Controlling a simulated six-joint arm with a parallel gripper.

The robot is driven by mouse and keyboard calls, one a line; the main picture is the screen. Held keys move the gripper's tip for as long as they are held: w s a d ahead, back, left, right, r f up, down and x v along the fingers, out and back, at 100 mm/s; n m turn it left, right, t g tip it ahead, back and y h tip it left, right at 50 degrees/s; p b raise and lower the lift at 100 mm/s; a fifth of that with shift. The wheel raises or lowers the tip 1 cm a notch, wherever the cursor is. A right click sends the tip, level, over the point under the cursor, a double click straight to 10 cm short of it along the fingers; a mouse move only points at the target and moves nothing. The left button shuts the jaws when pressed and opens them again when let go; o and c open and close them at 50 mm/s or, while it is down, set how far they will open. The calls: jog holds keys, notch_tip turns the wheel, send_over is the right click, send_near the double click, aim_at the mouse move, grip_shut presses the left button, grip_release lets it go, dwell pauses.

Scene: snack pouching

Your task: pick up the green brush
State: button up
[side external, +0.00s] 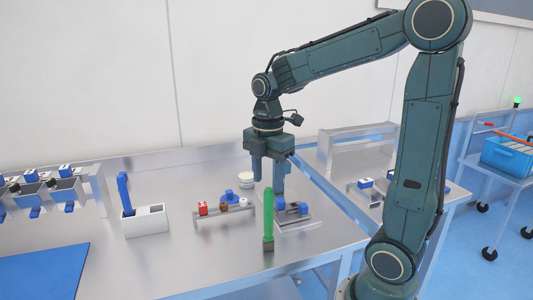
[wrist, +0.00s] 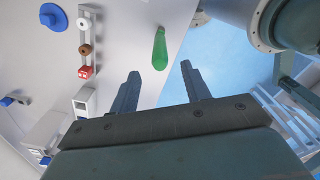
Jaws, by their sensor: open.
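The green brush (side external: 268,216) stands upright near the table's right front edge, its long green handle up and a dark brown block at its foot. In the wrist view the green brush (wrist: 160,48) shows ahead of the fingertips, between their lines and nearer the left finger. My gripper (side external: 272,188) is open and points down, behind and above the brush in the side view. In the wrist view my gripper (wrist: 160,70) has its two fingers wide apart with nothing between them. The brush's foot is hidden in the wrist view.
A rail with small red, brown and white pieces (side external: 224,207) stands left of the brush. A blue-handled tool sits in a white holder (side external: 146,221) farther left. A blue mat (side external: 42,272) lies at the front left. A white round container (side external: 246,175) stands behind. The table front is clear.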

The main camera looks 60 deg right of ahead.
aim_at(268, 188)
jog(key=shift+f, duration=1.65)
jog(key=shift+f, duration=0.1)
jog(key=shift+d+f, duration=0.1)
jog(key=shift+f, duration=2.35)
grip_shut()
